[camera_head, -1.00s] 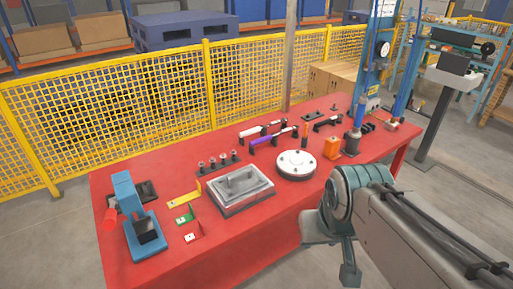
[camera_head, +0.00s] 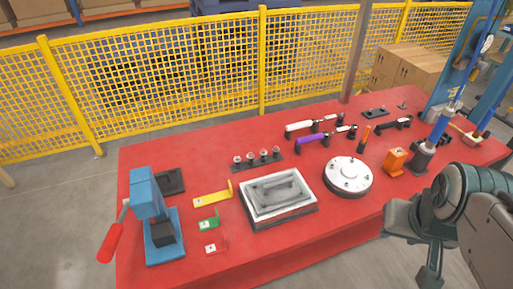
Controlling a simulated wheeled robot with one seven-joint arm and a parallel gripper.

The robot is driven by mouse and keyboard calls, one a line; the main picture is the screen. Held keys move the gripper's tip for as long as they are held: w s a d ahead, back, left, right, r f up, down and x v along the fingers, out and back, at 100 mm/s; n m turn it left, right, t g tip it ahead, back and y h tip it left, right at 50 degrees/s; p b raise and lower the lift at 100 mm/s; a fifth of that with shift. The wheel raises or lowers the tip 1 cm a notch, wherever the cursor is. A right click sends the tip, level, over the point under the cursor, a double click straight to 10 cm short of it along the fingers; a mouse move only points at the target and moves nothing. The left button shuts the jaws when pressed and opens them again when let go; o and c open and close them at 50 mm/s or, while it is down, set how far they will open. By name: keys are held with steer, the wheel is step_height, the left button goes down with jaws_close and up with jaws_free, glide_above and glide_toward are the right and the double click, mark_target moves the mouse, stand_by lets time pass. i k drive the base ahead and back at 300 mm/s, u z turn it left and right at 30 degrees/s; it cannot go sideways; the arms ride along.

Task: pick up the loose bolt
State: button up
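A small dark upright piece (camera_head: 403,105) stands alone near the back right of the red table; it may be the loose bolt, but it is too small to be sure. Several bolt-like pieces with pale tops stand in a row on a dark strip (camera_head: 258,164) left of the middle. A round white flange (camera_head: 348,175) with small bolt heads on it lies right of the middle. My gripper (camera_head: 412,235) is at the lower right, in front of the table's front edge and apart from these things. Its fingers are not clear enough to show whether they are open.
The red table (camera_head: 200,275) also holds a blue press (camera_head: 150,200) with a red handle, a grey lidded tray (camera_head: 279,196), coloured brackets (camera_head: 212,198), purple- and white-handled clamps (camera_head: 312,139) and an orange block (camera_head: 395,160). A yellow mesh fence (camera_head: 262,60) runs behind.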

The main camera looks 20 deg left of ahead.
mark_target(251, 156)
steer(key=u, duration=0.55)
steer(key=i, duration=0.85)
steer(key=u, duration=0.75)
